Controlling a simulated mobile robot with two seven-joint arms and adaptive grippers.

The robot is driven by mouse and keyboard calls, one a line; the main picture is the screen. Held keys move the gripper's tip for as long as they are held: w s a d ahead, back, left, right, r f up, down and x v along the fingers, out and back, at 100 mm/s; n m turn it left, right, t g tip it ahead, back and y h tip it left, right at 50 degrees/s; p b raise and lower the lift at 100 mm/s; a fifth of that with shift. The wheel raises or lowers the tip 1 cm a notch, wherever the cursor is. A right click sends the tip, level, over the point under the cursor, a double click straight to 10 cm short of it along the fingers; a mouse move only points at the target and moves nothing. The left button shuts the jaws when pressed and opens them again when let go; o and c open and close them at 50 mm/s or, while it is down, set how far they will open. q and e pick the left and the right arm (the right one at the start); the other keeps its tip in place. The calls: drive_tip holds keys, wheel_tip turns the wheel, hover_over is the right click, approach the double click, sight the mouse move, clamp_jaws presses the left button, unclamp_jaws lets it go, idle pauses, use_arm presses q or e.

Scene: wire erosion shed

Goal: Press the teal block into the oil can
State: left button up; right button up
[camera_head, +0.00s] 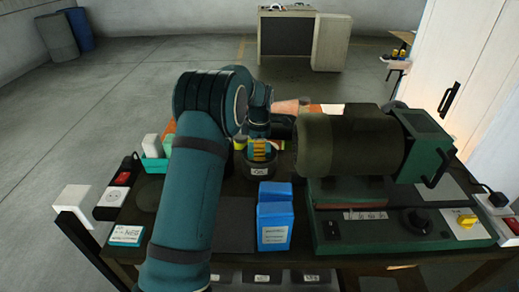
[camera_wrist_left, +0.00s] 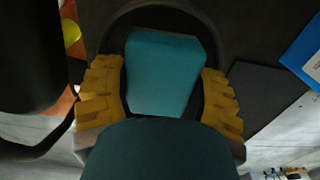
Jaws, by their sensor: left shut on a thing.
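The oil can (camera_head: 259,171) is a dark round container with a white label, standing on the bench in the middle of the head view. Its dark round rim (camera_wrist_left: 152,8) shows in the left wrist view. The teal block (camera_wrist_left: 165,72) shows there between the yellow fingers of my left gripper (camera_wrist_left: 163,98), in front of the can's round opening. My left gripper (camera_head: 259,150) is shut on the block and points down at the can's mouth. The block is not clear in the head view, and I cannot tell how deep it sits. My right gripper is not in view.
Blue boxes (camera_head: 275,228) stand just in front of the can. A green machine with a dark motor (camera_head: 352,146) fills the bench's right side. A dark flat mat (camera_head: 225,217) lies bare.

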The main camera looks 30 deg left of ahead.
use_arm(q)
drive_tip(key=shift+r+p, duration=2.9)
drive_tip(key=shift+r, duration=0.6)
